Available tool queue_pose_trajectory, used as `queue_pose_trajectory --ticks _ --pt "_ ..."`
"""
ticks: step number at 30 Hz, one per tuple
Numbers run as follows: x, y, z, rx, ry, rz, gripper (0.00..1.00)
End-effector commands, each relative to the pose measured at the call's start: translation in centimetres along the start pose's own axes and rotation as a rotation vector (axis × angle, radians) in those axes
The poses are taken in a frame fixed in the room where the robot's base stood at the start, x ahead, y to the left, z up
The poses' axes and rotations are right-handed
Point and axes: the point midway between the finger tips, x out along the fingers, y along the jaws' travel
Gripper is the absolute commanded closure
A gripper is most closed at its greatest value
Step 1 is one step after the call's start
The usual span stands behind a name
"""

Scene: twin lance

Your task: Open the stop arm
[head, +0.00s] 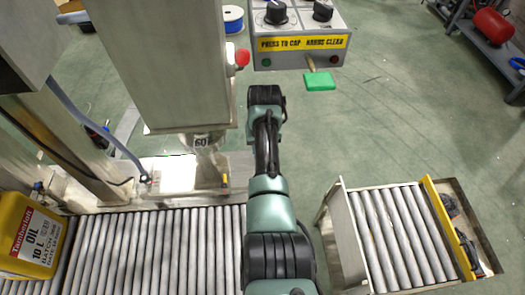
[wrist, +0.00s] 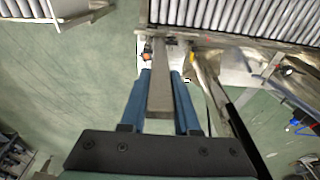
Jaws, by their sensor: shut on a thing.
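The stop arm (wrist: 160,100) looks like a flat grey bar in the wrist view. One end meets the edge of the roller conveyor (wrist: 240,15), by a small orange part, and the bar points away from the rollers toward my palm. My gripper (wrist: 161,76) has its two blue fingers on either side of the bar, shut on it. In the head view my arm covers the middle, and neither my gripper nor the bar can be made out there. The main conveyor (head: 150,250) shows at the lower left.
A short roller section (head: 400,235) with a yellow side stands at right, across a gap. A grey press column (head: 165,60) and a yellow oil can (head: 32,235) are at left. A control box (head: 300,30) with a green tag (head: 319,81) is at the top. Open floor lies right.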

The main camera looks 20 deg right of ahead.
Motion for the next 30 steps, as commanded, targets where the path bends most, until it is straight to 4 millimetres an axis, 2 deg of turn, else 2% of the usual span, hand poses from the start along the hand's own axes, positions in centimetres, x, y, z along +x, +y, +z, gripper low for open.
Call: queue_pose_trajectory --ticks 19,20,24,25,30 --pt "0.06 0.04 0.13 0.002 -0.043 0.001 1.00" --pt "0.06 0.04 0.14 0.002 -0.043 0.001 0.68" --pt "0.05 0.03 0.13 0.001 -0.043 0.001 0.43" --pt "0.04 0.03 0.13 0.001 -0.043 0.000 0.40" --pt "0.00 0.02 0.09 0.001 -0.042 0.000 0.40"
